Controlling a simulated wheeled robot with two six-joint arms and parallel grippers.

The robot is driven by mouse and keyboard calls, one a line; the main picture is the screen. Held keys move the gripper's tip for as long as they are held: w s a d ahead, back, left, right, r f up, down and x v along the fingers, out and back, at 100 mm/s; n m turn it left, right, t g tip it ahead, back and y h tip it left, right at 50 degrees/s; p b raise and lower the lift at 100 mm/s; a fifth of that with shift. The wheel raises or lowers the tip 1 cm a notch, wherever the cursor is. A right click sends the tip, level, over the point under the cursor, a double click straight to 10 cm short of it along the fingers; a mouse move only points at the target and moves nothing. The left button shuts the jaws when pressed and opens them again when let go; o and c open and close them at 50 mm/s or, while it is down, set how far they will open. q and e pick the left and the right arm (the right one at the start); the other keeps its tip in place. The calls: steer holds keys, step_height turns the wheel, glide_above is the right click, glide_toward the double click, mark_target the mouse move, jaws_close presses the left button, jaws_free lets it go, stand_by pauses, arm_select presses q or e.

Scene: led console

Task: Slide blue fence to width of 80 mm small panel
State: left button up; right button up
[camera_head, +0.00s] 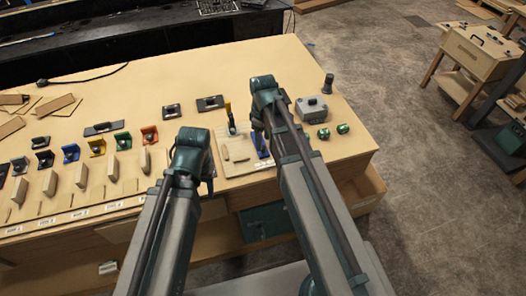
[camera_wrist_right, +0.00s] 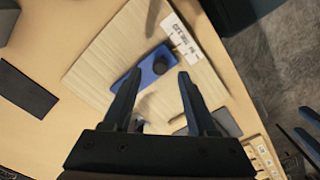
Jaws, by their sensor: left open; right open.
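The blue fence (camera_wrist_right: 135,76) lies on a pale wooden board (camera_wrist_right: 112,35) in the right wrist view, with a dark round knob (camera_wrist_right: 160,58) on it. In the head view the fence (camera_head: 262,146) is partly hidden by my right arm. My right gripper (camera_wrist_right: 160,72) is open, with its fingertips at either side of the knob in that view; contact cannot be told. My left gripper (camera_head: 209,184) is open, beside the board's left edge in the head view. Which piece is the 80 mm panel cannot be told; a small wooden piece (camera_head: 239,155) lies on the board.
A grey box (camera_head: 312,109) and two green round parts (camera_head: 342,128) sit to the right. Coloured blocks and upright wooden pieces line the table's left.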

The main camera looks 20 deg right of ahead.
mark_target(263, 147)
steer(key=shift+f+b, duration=1.05)
steer(key=shift+f, duration=0.55)
arm_select(q)
step_height(263, 147, down, 3)
steer(key=shift+f, duration=0.1)
arm_select(e)
steer(key=shift+c, duration=0.2)
jaws_close()
steer(key=shift+a, duration=0.1)
